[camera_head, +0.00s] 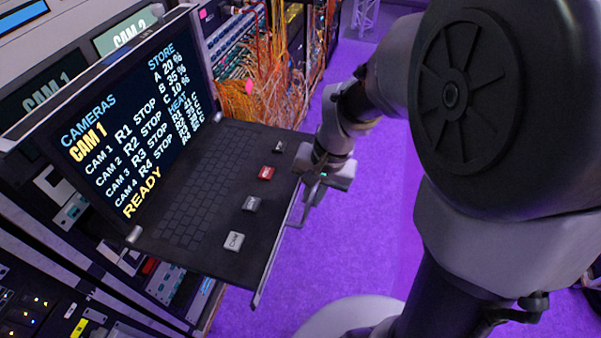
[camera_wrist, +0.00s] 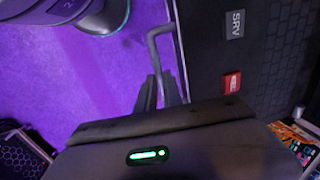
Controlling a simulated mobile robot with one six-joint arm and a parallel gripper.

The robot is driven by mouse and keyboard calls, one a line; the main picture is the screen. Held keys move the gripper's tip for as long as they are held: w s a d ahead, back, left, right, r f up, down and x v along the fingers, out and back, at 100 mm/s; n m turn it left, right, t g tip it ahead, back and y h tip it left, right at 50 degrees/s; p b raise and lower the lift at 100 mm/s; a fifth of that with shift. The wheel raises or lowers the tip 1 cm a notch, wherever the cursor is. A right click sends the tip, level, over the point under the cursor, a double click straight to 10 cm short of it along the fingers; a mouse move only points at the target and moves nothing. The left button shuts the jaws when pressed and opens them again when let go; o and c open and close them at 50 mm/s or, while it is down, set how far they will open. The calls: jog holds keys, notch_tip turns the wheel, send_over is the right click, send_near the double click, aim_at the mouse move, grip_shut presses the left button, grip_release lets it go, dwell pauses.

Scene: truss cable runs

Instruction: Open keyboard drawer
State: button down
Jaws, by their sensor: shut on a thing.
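The keyboard drawer (camera_head: 222,212) stands out from the rack, with a dark keyboard (camera_head: 195,190) and several labelled buttons on it. A raised screen (camera_head: 130,110) stands behind the keyboard. In the wrist view the drawer (camera_wrist: 207,60) fills the right side, with a grey SRV button and a red button on it. The grey bar handle (camera_wrist: 153,45) runs along the drawer's front edge. My gripper (camera_head: 308,193) is at this front edge in the head view. In the wrist view my gripper (camera_wrist: 158,92) is shut on the handle; the exact contact is partly hidden by my wrist.
The rack (camera_head: 90,235) with lit modules lies below and left of the drawer. Orange cables (camera_head: 265,90) hang from equipment behind it. The purple floor (camera_head: 365,215) in front of the drawer is clear up to my base.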

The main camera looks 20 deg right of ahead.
jog(key=c, duration=1.5)
grip_release()
jog(key=shift+a, duration=0.1)
jog(key=d+r+p, duration=0.1)
jog(key=r+p, duration=0.1)
jog(key=r, duration=0.3)
jog(key=s+r+p, duration=0.1)
jog(key=r+p, duration=0.2)
jog(key=r, duration=0.3)
jog(key=s+d+r+p, duration=0.1)
jog(key=r+p, duration=0.1)
jog(key=r, duration=0.4)
jog(key=shift+d, duration=0.35)
jog(key=s+a+n+t+b, duration=0.1)
jog(key=s+a+b, duration=0.1)
jog(key=s+a, duration=0.1)
jog(key=s+a+f+n+t+b, duration=0.1)
jog(key=s+a+t+b, duration=0.1)
jog(key=s+a, duration=0.1)
jog(key=s+a+f+t+b, duration=0.1)
jog(key=s+a, duration=0.2)
jog(key=shift+s+a+f+n+t+b, duration=0.1)
jog(key=shift+s+a+n+t+b, duration=0.05)
jog(key=shift+s+n+t+b, duration=0.2)
